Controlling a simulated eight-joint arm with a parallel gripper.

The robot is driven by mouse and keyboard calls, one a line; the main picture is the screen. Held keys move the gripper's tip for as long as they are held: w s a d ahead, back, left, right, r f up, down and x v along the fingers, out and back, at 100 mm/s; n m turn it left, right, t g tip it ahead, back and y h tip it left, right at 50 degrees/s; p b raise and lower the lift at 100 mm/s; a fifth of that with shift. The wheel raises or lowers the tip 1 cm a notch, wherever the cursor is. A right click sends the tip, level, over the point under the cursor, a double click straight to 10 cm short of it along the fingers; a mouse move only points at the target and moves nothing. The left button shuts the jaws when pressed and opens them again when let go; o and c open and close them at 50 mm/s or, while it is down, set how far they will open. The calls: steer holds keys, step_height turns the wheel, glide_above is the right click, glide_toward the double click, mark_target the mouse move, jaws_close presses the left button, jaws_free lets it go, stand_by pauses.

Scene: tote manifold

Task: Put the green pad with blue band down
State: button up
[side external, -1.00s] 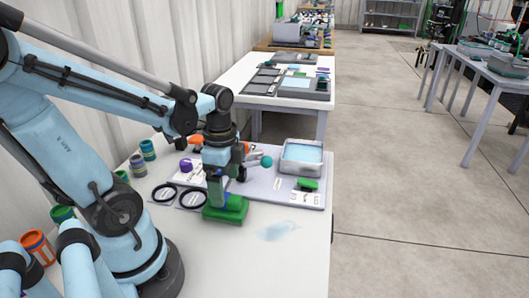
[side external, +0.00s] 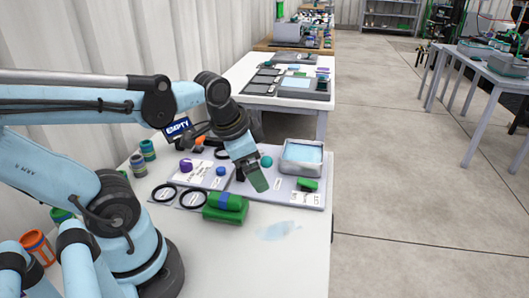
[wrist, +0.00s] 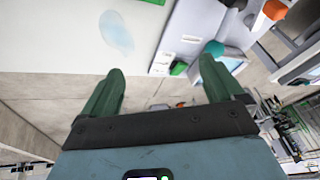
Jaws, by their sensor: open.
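The green pad with blue band (side external: 226,212) rests on the white table at the front edge of the pale board, below the black rings in the side view. Its blue band shows on its upper part. My gripper (side external: 260,184) is raised to the right of the pad and apart from it, tilted down toward the right. In the wrist view its two green fingers (wrist: 161,68) are spread with nothing between them. A sliver of green at the top edge of the wrist view is too cut off to identify.
The pale board (side external: 270,193) holds a grey tray (side external: 303,167), a small green block (side external: 308,184), a teal ball (side external: 266,162) and a purple piece (side external: 186,165). Black rings (side external: 164,193) lie at left. A light-blue smear (side external: 279,230) marks otherwise clear table at front right.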

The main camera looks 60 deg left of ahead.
steer(key=w+d+n+t, duration=0.1)
steer(key=w+d+r+n+t, duration=0.1)
steer(key=d+n, duration=0.1)
steer(key=shift+d+t+h, duration=0.15)
steer(key=shift+t+h, duration=0.15)
steer(key=shift+o, duration=0.5)
stand_by(0.3)
